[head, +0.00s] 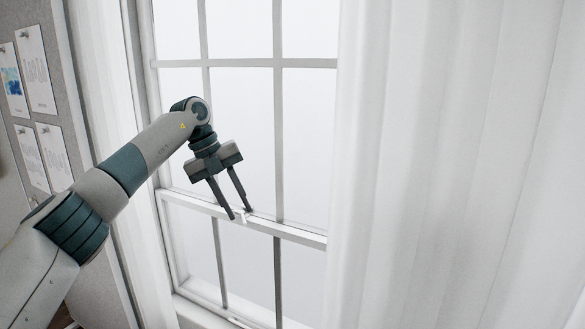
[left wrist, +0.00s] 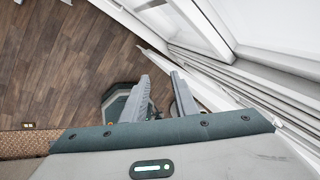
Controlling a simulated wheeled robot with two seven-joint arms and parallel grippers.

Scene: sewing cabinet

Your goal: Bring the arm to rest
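My left arm comes in from the left in the head view and reaches up in front of the window. My left gripper (head: 239,212) points downward, with its two fingers apart and nothing seen held between them. Its fingertips overlap the window's middle rail in the picture, close to a small white latch (head: 241,218); I cannot tell whether they touch it. In the left wrist view the two fingers (left wrist: 161,76) also show with a gap between them. My right gripper is not in view.
The white-framed window (head: 285,232) stands behind the gripper. A white curtain (head: 455,160) hangs on the right, another (head: 100,80) on the left. A grey board (head: 72,100) with pinned papers (head: 36,68) is at far left. Wooden floor (left wrist: 70,60) shows below in the wrist view.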

